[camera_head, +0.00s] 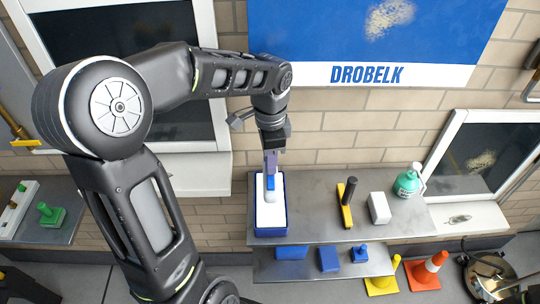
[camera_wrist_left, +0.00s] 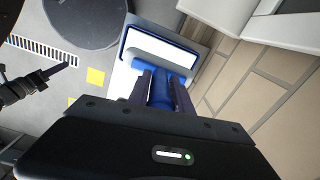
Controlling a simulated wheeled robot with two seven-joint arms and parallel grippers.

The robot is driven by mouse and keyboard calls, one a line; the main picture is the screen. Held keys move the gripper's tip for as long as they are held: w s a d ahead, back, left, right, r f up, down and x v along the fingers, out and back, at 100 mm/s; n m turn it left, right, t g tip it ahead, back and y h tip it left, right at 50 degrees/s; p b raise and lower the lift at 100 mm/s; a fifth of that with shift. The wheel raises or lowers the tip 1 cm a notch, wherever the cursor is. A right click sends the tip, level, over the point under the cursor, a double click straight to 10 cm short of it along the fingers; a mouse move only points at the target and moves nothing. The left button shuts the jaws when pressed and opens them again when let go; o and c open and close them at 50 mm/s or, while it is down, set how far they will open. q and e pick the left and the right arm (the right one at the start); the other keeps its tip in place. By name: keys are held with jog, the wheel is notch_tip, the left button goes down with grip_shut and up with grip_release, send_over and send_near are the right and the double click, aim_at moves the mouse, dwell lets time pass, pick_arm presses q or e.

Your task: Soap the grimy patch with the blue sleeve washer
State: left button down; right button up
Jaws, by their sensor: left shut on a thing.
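My left gripper (camera_head: 270,160) is shut on the blue handle of the blue sleeve washer (camera_head: 270,184), and the left wrist view shows its fingers either side of the blue handle (camera_wrist_left: 162,92). The washer hangs upright at the blue tub (camera_head: 258,231) with white contents; I cannot tell whether it touches them. A tan grimy patch (camera_head: 390,17) lies on the blue DROBELK sign (camera_head: 300,35). Another pale grimy patch (camera_head: 482,160) shows on the right window. A dark arm part at the left edge of the wrist view may be my right gripper (camera_wrist_left: 55,70), unclear there.
The grey shelf (camera_head: 325,228) also holds a yellow tool with a black handle (camera_head: 347,203), a white block (camera_head: 379,208) and a green bottle (camera_head: 408,182). Blue items (camera_head: 329,259) lie on the lower shelf.

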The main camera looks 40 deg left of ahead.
aim_at(270, 179)
pick_arm(q)
jog(key=shift+f+b, duration=2.25)
jog(key=shift+f, duration=0.65)
jog(key=shift+f+b, duration=0.75)
jog(key=shift+f, duration=0.5)
dwell(1.9)
jog(key=shift+r, duration=0.15)
dwell(0.5)
jog(key=shift+r+p, duration=2.8)
jog(key=shift+r, duration=0.65)
